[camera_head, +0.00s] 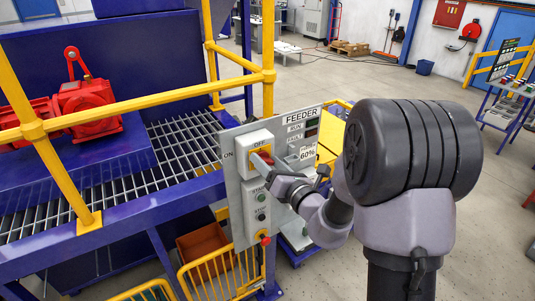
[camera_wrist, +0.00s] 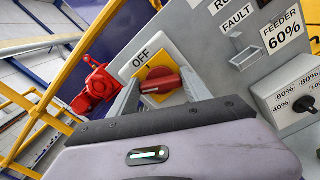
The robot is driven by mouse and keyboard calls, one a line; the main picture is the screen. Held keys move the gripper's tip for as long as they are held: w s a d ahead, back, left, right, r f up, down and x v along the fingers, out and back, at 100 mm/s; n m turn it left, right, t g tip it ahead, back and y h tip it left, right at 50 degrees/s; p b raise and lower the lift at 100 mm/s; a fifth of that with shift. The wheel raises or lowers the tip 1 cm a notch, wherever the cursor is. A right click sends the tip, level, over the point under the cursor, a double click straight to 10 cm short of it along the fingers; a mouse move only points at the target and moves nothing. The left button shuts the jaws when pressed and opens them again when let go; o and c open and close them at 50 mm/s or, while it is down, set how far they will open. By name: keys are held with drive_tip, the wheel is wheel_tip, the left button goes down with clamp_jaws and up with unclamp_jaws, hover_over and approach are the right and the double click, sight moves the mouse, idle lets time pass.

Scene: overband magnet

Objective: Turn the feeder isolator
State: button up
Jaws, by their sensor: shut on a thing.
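The feeder isolator is a red rotary handle (camera_wrist: 160,82) on a yellow plate, set in a pale box on the grey feeder panel (camera_head: 236,203). In the head view the isolator (camera_head: 266,157) is partly hidden by my gripper. OFF is printed above it and ON to its left. In the wrist view the red handle lies roughly crosswise below the OFF label. My gripper (camera_wrist: 158,92) has one finger at each end of the handle and is shut on it. In the head view my gripper (camera_head: 264,164) reaches the panel from the lower right.
Start and stop buttons (camera_head: 261,207) and a red emergency button (camera_head: 264,238) sit below the isolator. A black selector knob (camera_wrist: 302,105) is to the right in the wrist view.

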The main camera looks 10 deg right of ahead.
drive_tip(key=m+p, duration=0.6)
drive_tip(key=shift+d+r+p, duration=0.1)
drive_tip(key=shift+d+p, duration=0.05)
drive_tip(key=shift+p, duration=0.15)
drive_tip(key=m+p, duration=0.4)
drive_tip(key=shift+f+m+p, duration=0.25)
drive_tip(key=shift+m+p, duration=0.35)
drive_tip(key=shift+m, duration=0.3)
drive_tip(key=shift+f, duration=0.1)
drive_tip(key=o, duration=1.4)
drive_tip(key=shift+c, duration=0.2)
